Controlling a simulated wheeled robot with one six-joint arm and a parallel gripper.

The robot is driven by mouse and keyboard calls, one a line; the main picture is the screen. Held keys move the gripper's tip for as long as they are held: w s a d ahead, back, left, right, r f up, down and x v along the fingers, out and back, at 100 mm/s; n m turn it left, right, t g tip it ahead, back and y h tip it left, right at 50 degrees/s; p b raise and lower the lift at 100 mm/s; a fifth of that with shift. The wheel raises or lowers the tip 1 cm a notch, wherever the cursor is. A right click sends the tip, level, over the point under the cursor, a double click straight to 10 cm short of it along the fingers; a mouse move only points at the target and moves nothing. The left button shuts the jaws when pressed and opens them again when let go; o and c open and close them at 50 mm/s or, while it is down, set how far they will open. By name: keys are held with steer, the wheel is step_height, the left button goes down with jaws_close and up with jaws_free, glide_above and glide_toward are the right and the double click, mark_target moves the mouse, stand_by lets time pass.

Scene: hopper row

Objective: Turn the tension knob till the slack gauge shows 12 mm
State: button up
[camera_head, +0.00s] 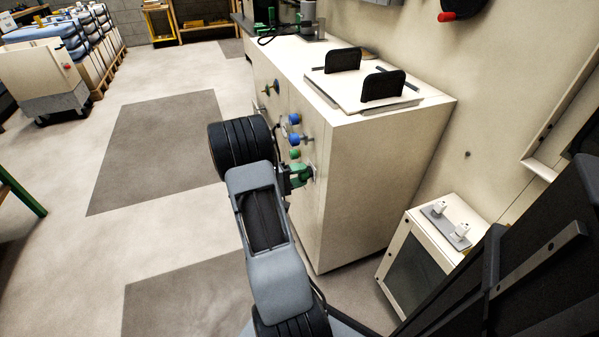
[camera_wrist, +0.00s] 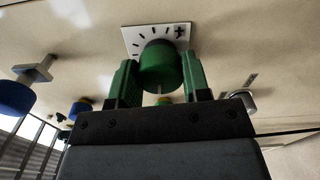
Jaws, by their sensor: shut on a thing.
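In the wrist view a round green knob (camera_wrist: 158,66) stands out from a white square plate (camera_wrist: 143,36) with black tick marks and a plus sign. My gripper (camera_wrist: 161,78) has its two green fingers on either side of this knob, closed on it. In the head view my gripper (camera_head: 299,177) reaches the front of the pale cabinet (camera_head: 375,165), below the other knobs; the held knob is mostly hidden there by the fingers. I cannot make out a slack gauge reading in either view.
Blue knobs (camera_head: 294,119) and a green knob (camera_head: 294,154) sit just above my gripper on the cabinet front. A blue knob (camera_wrist: 14,98) also shows at left in the wrist view. A low box (camera_head: 440,235) stands right of the cabinet.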

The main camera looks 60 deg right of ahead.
steer(key=shift+n+p, duration=0.3)
steer(key=shift+n, duration=0.3)
steer(key=o, duration=0.9)
steer(key=shift+w+a, duration=0.1)
steer(key=shift+a, duration=0.05)
steer(key=p+v, duration=0.2)
steer(key=v, duration=1.1)
steer(key=shift+w+a, duration=0.2)
